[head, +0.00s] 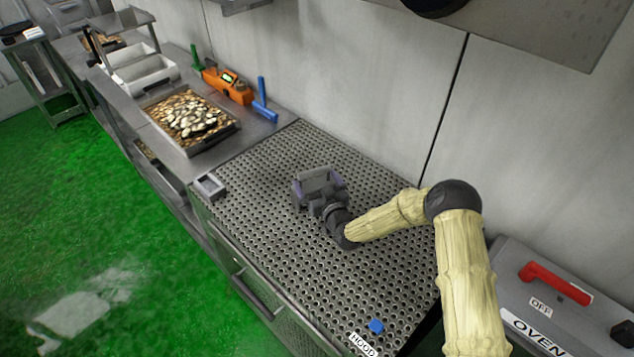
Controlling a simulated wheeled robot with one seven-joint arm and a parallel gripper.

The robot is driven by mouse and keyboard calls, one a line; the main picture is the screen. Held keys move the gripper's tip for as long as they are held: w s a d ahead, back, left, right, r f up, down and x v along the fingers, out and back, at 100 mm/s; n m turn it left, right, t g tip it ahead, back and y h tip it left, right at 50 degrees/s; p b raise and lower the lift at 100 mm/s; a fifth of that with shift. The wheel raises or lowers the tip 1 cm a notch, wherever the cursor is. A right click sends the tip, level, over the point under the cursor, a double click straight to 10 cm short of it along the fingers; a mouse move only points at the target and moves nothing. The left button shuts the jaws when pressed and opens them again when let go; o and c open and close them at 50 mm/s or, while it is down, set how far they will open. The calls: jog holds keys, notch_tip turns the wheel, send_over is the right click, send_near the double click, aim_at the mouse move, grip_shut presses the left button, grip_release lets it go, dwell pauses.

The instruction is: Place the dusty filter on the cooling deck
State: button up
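The perforated metal deck (270,165), likely the cooling deck, fills the middle of the head view. My gripper (317,180) is over the middle of this deck, with my arm reaching in from the right. Its grey and purplish parts look spread apart, with a grey area between them. I cannot tell whether that is a held thing or part of the gripper, nor whether it touches the deck. I cannot pick out the dusty filter for certain. A small grey box with a paler top (210,185) sits at the deck's left corner.
A tray of brown and pale pieces (190,115), an orange device (227,85) and a blue tool (264,102) are on the left counter. A blue knob (376,326) is at the deck's front. The oven (560,305) stands right. A wall borders the back.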

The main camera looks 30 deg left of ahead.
jog(key=shift+r, duration=0.1)
jog(key=b+v, duration=0.2)
jog(key=v, duration=1)
jog(key=shift+b, duration=0.35)
jog(key=shift+w+r, duration=0.1)
dwell(0.4)
jog(key=w+d+r+m+g+h, duration=0.15)
jog(key=d+h, duration=0.35)
jog(key=d, duration=0.6)
jog(key=d+r+m+g+h, duration=0.1)
jog(key=d+r+g+h, duration=0.25)
jog(key=d, duration=0.65)
jog(key=s+d+r+m+g+h, duration=0.2)
jog(key=s+d+r+m, duration=0.1)
jog(key=s+d, duration=0.5)
jog(key=s+d+r+m+g+h, duration=0.1)
jog(key=s+d+r+m+h, duration=0.2)
jog(key=s+d, duration=0.5)
jog(key=shift+d+r+m+g, duration=0.4)
jog(key=shift+d+r+m, duration=0.45)
jog(key=shift+d, duration=0.3)
